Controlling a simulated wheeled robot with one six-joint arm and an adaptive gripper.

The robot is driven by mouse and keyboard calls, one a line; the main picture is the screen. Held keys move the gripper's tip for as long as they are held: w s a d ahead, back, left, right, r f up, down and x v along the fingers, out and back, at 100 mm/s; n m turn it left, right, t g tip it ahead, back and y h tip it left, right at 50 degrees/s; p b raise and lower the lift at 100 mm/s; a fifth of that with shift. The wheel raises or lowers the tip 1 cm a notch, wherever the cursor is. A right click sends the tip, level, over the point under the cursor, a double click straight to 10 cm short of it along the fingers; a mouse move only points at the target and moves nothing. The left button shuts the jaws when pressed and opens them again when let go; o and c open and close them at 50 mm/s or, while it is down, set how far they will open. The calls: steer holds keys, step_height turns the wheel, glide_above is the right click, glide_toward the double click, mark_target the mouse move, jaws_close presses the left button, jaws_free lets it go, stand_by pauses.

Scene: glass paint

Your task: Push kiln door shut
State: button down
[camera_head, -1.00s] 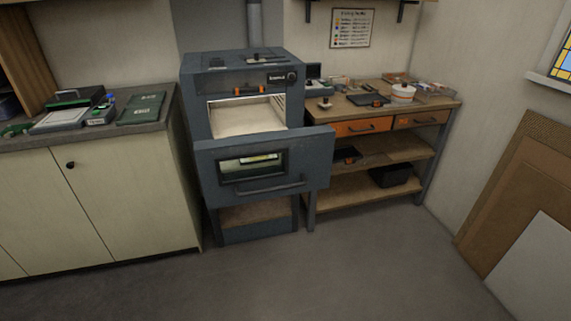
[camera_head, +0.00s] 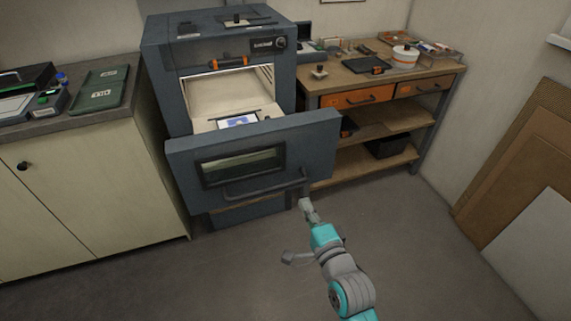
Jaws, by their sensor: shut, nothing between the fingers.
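The blue-grey kiln (camera_head: 166,90) stands against the back wall with its front opening uncovered. Its door (camera_head: 320,155) stands open in front of and below the opening, with a window (camera_head: 243,166) and a dark bar handle (camera_head: 262,186) on its face. A small blue-and-white piece (camera_head: 238,121) shows inside the opening, just behind the door's top edge; its lower part is hidden. My gripper (camera_head: 305,205) is shut and empty, close below the right end of the handle. I cannot tell whether it touches the door.
A cream cabinet (camera_head: 95,190) stands close on the left. A wooden workbench (camera_head: 350,78) with orange drawers (camera_head: 360,97) and shelves stands on the right. Boards (camera_head: 510,165) lean on the right wall. The grey floor (camera_head: 430,260) in front is clear.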

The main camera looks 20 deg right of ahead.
mark_target(284, 163)
steer(key=w, duration=1.4)
steer(key=shift+w, duration=0.15)
steer(key=shift+r, duration=0.1)
